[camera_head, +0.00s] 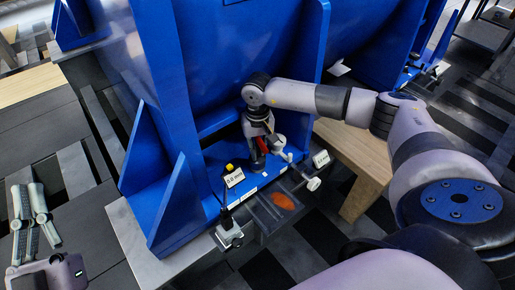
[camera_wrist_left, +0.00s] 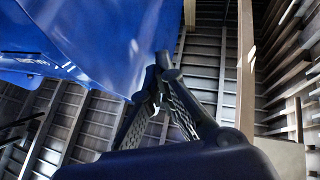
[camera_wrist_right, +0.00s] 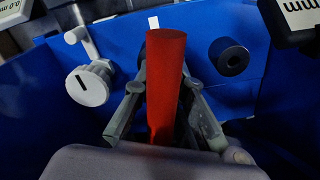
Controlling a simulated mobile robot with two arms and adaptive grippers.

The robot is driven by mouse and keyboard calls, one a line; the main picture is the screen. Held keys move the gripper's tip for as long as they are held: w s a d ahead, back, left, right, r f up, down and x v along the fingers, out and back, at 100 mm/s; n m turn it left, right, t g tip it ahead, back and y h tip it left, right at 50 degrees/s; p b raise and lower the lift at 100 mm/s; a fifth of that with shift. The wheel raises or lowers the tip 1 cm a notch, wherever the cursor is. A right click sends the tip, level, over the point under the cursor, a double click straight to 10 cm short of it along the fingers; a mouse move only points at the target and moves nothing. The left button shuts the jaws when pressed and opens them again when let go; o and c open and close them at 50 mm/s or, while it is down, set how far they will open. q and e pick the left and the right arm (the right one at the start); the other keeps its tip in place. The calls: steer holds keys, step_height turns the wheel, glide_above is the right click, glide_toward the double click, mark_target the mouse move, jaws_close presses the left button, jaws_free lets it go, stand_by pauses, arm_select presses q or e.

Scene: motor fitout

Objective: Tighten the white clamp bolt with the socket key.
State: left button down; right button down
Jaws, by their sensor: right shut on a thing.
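My right gripper (camera_head: 262,146) is shut on a red cylindrical handle (camera_wrist_right: 166,80), which I take for the socket key, at the blue motor's base. The handle stands between the fingers in the right wrist view; its lower end is hidden. A white round part with a dark slot and a stem (camera_wrist_right: 88,85) stands left of it, apart from the handle. It also shows beside the gripper in the head view (camera_head: 277,144). I cannot tell for sure which part is the clamp bolt. My left gripper (camera_head: 28,190) is far left, empty, its fingertips together in the left wrist view (camera_wrist_left: 163,78).
The blue motor housing (camera_head: 230,60) rises behind. A black cylinder with a hole (camera_wrist_right: 229,57) is right of the handle. Gauge displays (camera_head: 234,178) (camera_head: 321,158) flank the work spot. A tray with an orange oval patch (camera_head: 283,201) lies in front, with a white-based stand (camera_head: 230,238) nearby.

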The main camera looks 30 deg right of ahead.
arm_select(q)
steer(key=shift+s+r+t, duration=0.55)
steer(key=shift+r+t, duration=0.05)
steer(key=shift+r, duration=0.2)
arm_select(e)
steer(key=shift+f, duration=0.25)
steer(key=shift+f+b, duration=0.1)
steer(key=shift+b, duration=0.2)
arm_select(q)
steer(key=shift+s+a+r+h, duration=0.1)
steer(key=shift+s+r+h, duration=0.2)
steer(key=shift+r+h, duration=0.1)
steer(key=shift+s+r+t, duration=0.35)
steer(key=shift+s+t, duration=0.05)
steer(key=shift+t, duration=0.1)
arm_select(e)
steer(key=shift+f, duration=0.2)
arm_select(q)
steer(key=shift+w, duration=0.1)
